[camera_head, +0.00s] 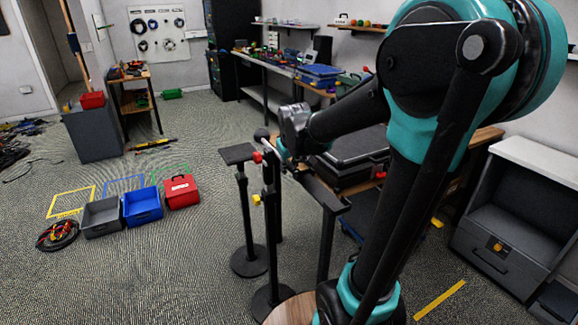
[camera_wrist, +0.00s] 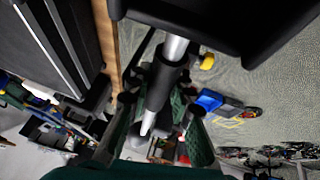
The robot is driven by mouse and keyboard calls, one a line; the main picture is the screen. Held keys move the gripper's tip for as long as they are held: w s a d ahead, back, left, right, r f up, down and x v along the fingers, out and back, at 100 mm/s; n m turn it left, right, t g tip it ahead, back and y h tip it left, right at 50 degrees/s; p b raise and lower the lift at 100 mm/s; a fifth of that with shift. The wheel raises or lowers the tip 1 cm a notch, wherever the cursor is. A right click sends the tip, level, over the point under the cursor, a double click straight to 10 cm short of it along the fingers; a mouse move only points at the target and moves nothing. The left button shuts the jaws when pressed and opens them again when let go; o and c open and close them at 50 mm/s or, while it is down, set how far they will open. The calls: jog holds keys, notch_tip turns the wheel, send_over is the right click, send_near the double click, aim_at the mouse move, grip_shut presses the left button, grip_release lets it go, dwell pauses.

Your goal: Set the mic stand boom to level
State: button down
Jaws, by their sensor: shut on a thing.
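The mic stand (camera_head: 268,205) stands upright in the middle of the head view, on a round black base, with a red knob (camera_head: 257,157) and a yellow knob (camera_head: 256,199). Its boom (camera_head: 326,194) appears as a dark bar sloping down to the right from the stand top, partly hidden by my arm. In the wrist view, a black and silver tube (camera_wrist: 161,88), apparently the boom, runs between the green-padded fingers of my gripper (camera_wrist: 163,130). My gripper is shut on it. In the head view the fingers are mostly hidden near the stand top.
A second stand with a flat top plate (camera_head: 238,154) is close on the left. A table with a black case (camera_head: 350,160) is behind the boom. Grey (camera_head: 103,217), blue (camera_head: 142,206) and red (camera_head: 181,191) bins sit on the floor left. Floor at front left is clear.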

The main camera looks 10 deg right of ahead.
jog(key=c, duration=1.3)
grip_release()
jog(key=v, duration=1.2)
